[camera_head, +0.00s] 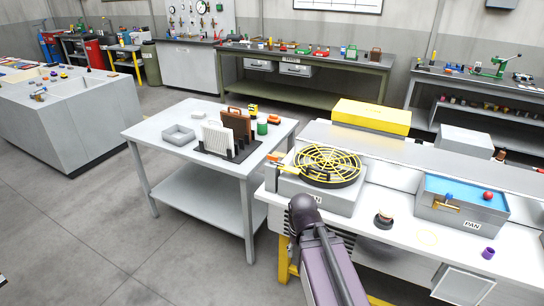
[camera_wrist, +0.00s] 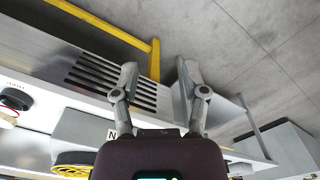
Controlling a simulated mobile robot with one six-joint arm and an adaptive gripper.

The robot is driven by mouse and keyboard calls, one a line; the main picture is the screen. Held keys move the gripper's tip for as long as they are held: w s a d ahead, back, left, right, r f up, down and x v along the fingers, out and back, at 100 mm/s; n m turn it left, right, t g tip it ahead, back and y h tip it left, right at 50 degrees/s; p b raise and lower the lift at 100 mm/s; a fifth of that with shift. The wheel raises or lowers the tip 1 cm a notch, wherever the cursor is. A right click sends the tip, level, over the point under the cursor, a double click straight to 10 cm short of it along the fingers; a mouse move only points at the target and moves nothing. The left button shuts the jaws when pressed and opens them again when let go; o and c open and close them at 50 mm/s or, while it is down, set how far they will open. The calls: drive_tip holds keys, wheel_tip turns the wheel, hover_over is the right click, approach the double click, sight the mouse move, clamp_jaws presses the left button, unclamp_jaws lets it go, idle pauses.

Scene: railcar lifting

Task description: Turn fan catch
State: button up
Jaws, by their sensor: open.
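The round fan (camera_head: 328,165) has a yellow grille over a black ring. It sits on a grey box (camera_head: 318,197) on the white bench. At its left edge are a small orange part (camera_head: 276,156) and a yellow bar (camera_head: 283,168); I cannot tell which is the catch. My gripper (camera_wrist: 157,78) is open and empty in the wrist view, with its two grey fingers apart over the bench's front. The yellow and black fan edge (camera_wrist: 72,166) shows at lower left there, apart from the fingers. In the head view my arm covers the bench front below the fan, and the fingers are not clear.
Right of the fan are a small dark-topped knob (camera_head: 384,217) and a blue-topped pan box (camera_head: 464,198) with a red ball. A purple cup (camera_head: 488,253) stands near the front. A yellow block (camera_head: 371,116) lies behind. A grey table (camera_head: 165,135) stands left across a gap.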

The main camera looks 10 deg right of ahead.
drive_tip(key=o, duration=0.5)
drive_tip(key=shift+w, duration=0.15)
drive_tip(key=shift+c, duration=0.2)
drive_tip(key=shift+o, duration=0.7)
drive_tip(key=shift+w+r, duration=0.2)
drive_tip(key=shift+w, duration=0.1)
wheel_tip(320, 180, up, 18)
drive_tip(key=r+m+p, duration=0.1)
drive_tip(key=m+p, duration=0.6)
drive_tip(key=p, duration=1.2)
hover_over(273, 156)
drive_tip(key=shift+w+f, duration=0.25)
drive_tip(key=shift+f, duration=0.15)
wheel_tip(273, 156, down, 13)
drive_tip(key=b, duration=1.3)
drive_tip(key=shift+f+b, duration=0.2)
drive_tip(key=shift+b, duration=0.2)
drive_tip(key=c, duration=1)
